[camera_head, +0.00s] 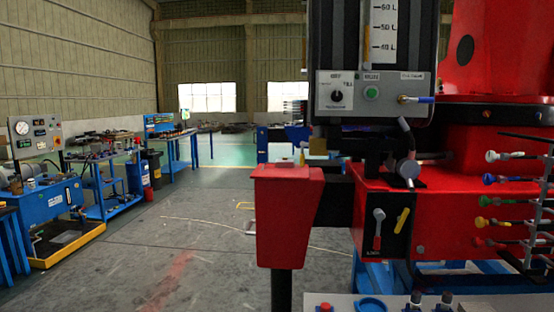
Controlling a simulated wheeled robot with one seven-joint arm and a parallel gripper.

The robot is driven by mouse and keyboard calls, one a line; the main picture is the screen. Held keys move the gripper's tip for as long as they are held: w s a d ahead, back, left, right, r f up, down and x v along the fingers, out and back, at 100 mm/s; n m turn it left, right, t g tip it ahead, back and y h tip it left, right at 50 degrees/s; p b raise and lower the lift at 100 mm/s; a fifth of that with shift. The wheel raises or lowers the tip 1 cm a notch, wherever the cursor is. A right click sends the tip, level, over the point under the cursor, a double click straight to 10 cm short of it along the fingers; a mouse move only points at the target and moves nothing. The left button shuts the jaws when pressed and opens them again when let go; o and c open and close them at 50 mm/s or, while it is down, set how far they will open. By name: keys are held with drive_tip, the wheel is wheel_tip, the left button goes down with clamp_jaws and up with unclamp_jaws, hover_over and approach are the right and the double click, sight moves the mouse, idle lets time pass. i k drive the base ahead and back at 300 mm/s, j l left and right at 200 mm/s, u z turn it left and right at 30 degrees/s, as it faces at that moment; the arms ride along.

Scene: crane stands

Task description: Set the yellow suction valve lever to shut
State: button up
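A yellow lever (402,220) shows on a small black panel (393,247) on the front of the red crane base (440,195). It leans, with its upper end to the right. The panel's lettering is too small to read, so I cannot tell which valve position the yellow lever is at. My gripper is not in view.
A grey control box with a level gauge (384,30) hangs above the panel. A red outrigger block (285,220) juts out at left. Several coloured knobs (490,200) stick out at right. Blue workbenches (50,205) stand at far left. The floor (180,230) between is mostly open.

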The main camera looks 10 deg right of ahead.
sight(302, 144)
drive_tip(key=i+j, duration=0.2)
drive_tip(key=j, duration=0.2)
drive_tip(key=i+j+u, duration=0.15)
drive_tip(key=j, duration=0.3)
drive_tip(key=i+j, duration=0.2)
drive_tip(key=j, duration=0.2)
drive_tip(key=i+j+u, duration=0.15)
drive_tip(key=j, duration=0.25)
drive_tip(key=i+l+u, duration=0.1)
drive_tip(key=i, duration=0.45)
drive_tip(key=i+l+u, duration=0.15)
drive_tip(key=i, duration=0.4)
